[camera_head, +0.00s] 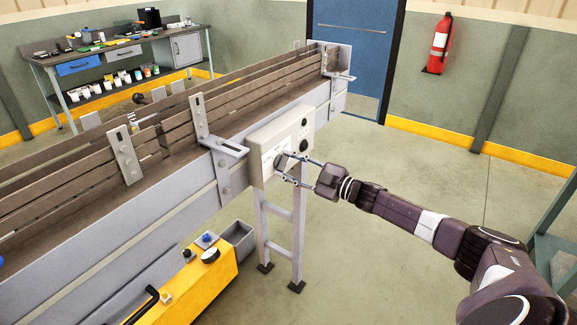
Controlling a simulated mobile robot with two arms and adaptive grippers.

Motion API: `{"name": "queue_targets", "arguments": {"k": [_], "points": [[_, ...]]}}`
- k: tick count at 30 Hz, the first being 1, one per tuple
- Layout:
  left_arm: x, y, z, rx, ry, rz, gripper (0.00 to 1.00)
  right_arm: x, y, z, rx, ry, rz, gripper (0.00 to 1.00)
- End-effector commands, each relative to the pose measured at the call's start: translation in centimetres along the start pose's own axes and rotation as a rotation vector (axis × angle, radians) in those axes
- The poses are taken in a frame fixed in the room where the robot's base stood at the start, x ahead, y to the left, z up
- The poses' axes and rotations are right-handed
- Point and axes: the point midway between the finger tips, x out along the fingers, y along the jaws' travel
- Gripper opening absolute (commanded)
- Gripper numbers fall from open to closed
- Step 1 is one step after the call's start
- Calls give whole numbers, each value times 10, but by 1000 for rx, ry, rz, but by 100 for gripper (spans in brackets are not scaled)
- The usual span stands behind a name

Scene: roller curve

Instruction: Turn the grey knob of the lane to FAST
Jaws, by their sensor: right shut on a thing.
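The control box (259,172) is a pale panel on the near side of the conveyor lane, with white labels and dark round controls on its face. My right gripper (284,169) reaches in from the right and is shut on the grey knob (281,161) at the lower part of the box. The fingers partly cover the knob, and its pointer and the FAST marking are too small to read. A dark round control (303,146) sits to the right of the knob. My left gripper is not in view.
The conveyor lane (180,150) with slatted side rails runs from lower left to upper right. A yellow cart (205,285) and a grey bin (237,240) stand below it. A workbench (110,50) is at the back left. The floor (400,170) behind my right arm is clear.

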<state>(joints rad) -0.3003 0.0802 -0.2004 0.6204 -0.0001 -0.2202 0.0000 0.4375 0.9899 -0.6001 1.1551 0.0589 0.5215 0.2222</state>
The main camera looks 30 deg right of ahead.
Motion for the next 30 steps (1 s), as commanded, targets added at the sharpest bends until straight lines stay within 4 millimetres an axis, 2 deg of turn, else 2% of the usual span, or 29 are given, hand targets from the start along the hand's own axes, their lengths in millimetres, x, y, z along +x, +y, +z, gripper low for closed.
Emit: {"name": "queue_targets", "arguments": {"k": [2,3,7,19,30], "points": [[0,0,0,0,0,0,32,0,0,0,5,-1,1,13],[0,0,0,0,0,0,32,0,0,0,5,-1,1,41],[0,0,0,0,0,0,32,0,0,0,4,-1,1,55],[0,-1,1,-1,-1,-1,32,-5,-1,1,1,-2,-1,55],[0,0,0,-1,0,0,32,-50,-2,2,2,-4,-2,55]]}}
